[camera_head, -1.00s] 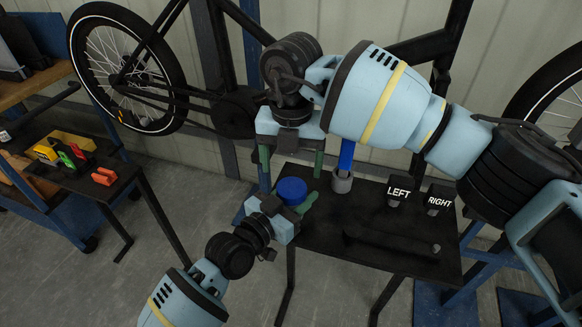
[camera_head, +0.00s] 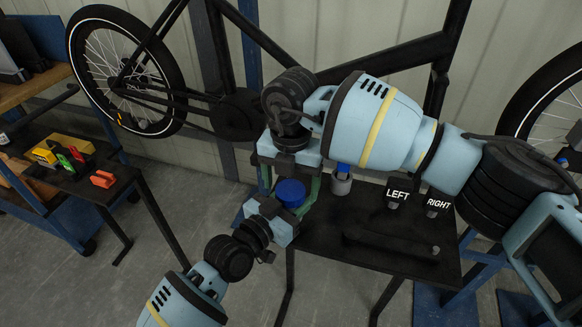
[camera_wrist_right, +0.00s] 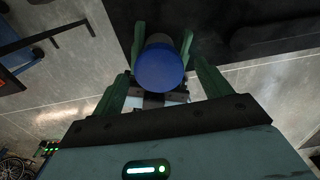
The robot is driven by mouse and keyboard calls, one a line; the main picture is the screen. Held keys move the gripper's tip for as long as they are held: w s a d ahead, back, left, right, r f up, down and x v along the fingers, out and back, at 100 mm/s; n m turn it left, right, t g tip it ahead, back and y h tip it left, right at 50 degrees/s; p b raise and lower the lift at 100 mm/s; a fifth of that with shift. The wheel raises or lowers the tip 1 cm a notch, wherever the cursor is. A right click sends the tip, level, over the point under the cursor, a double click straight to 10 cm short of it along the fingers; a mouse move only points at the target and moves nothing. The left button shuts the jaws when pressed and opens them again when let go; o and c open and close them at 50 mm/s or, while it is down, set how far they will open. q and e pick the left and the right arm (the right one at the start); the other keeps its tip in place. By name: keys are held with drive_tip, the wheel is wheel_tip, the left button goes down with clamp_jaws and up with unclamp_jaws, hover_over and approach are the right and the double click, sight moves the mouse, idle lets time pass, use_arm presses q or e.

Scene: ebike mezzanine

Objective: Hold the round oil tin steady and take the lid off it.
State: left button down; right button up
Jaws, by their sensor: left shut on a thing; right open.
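The round oil tin's blue lid (camera_head: 291,193) shows near the left edge of the black table. The tin's body is mostly hidden, with a pale bit (camera_wrist_right: 158,38) showing past the lid in the right wrist view. My left gripper (camera_wrist_right: 163,45) is shut on the tin, one green finger on each side. My right gripper (camera_head: 289,182) is above the tin, open, with its green fingers apart on either side of the lid. In the right wrist view the lid (camera_wrist_right: 160,70) lies between these fingers, with gaps visible.
The black table (camera_head: 330,235) carries a grey cup (camera_head: 341,185) with a blue item, two holders marked LEFT (camera_head: 397,194) and RIGHT (camera_head: 438,204), and a dark bar-like tool (camera_head: 390,243). A bicycle frame (camera_head: 370,62) stands behind. A side table (camera_head: 75,180) at left holds coloured items.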

drive_tip(key=shift+f, duration=0.7)
drive_tip(key=c, duration=1)
use_arm(q)
drive_tip(key=shift+a, duration=0.1)
use_arm(e)
drive_tip(key=shift+n, duration=1.7)
drive_tip(key=shift+c, duration=0.2)
drive_tip(key=o, duration=0.9)
drive_tip(key=shift+o, duration=0.9)
drive_tip(key=shift+a+r, duration=0.1)
drive_tip(key=shift+r, duration=0.05)
